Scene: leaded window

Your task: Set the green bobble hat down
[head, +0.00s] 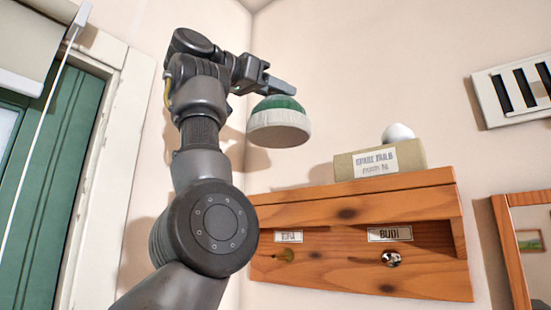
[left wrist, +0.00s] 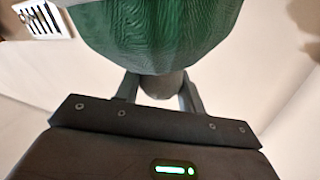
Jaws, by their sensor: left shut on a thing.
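The green bobble hat (head: 278,120) has a green crown and a wide pale brim. It hangs in the air above and left of the wooden wall rack, apart from it. My left gripper (head: 281,87) is above the hat and shut on its top. In the left wrist view the green crown of the hat (left wrist: 155,30) fills the upper middle. The grey bobble sits between the two fingers of my left gripper (left wrist: 162,88). My right gripper is in neither view.
The wooden wall rack (head: 350,212) has name labels and metal knobs. A box labelled as a spare bulb (head: 410,156) lies on its top, with a white round thing (head: 397,132) behind. The rack's top left is clear.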

